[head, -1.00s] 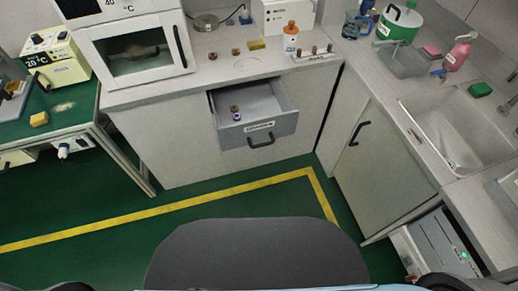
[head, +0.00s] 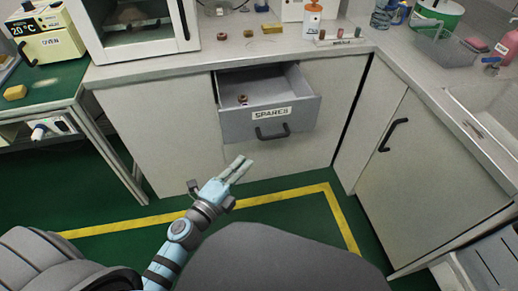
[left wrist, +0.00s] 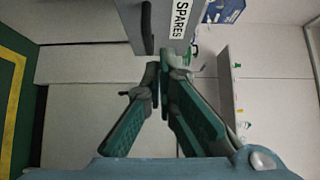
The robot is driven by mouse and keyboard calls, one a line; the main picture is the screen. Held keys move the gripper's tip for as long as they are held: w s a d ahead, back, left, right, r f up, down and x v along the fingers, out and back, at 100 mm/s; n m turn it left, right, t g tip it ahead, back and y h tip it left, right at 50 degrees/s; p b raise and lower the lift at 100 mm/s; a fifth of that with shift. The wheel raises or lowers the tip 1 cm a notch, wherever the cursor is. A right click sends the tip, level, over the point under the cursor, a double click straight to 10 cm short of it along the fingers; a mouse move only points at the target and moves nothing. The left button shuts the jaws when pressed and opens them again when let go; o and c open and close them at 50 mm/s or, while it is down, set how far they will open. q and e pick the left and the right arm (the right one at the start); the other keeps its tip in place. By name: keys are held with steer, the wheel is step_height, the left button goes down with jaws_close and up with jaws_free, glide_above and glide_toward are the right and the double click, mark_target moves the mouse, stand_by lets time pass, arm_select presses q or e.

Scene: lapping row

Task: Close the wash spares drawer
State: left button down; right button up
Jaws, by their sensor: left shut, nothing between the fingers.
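The spares drawer (head: 235,127) is pulled out of the grey cabinet under the counter. Its front carries a white "SPARES" label and a dark bar handle (head: 272,132). Small items (head: 242,99) lie inside it. My left gripper (head: 243,165) is shut and empty, below and a little left of the drawer front, apart from it in the head view. In the left wrist view the drawer front (left wrist: 172,38) and its handle (left wrist: 147,28) show just beyond the closed fingertips (left wrist: 160,68). My right gripper is not in view.
A white oven (head: 140,25) and small parts stand on the counter (head: 225,52) above. A cabinet door with a dark handle (head: 393,135) is at the right. A green bench (head: 45,85) stands at the left. The green floor in front is clear.

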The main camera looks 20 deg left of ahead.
mark_target(258, 133)
arm_select(q)
steer(key=x, duration=0.4)
steer(key=a+x, duration=0.1)
steer(key=x, duration=0.3)
steer(key=a+x, duration=0.1)
steer(key=x, duration=0.3)
steer(key=shift+w+a+r, duration=0.2)
steer(key=shift+w+a, duration=0.05)
steer(key=shift+w, duration=0.15)
steer(key=shift+w+a, duration=0.2)
steer(key=shift+w, duration=0.05)
steer(key=shift+r, duration=0.1)
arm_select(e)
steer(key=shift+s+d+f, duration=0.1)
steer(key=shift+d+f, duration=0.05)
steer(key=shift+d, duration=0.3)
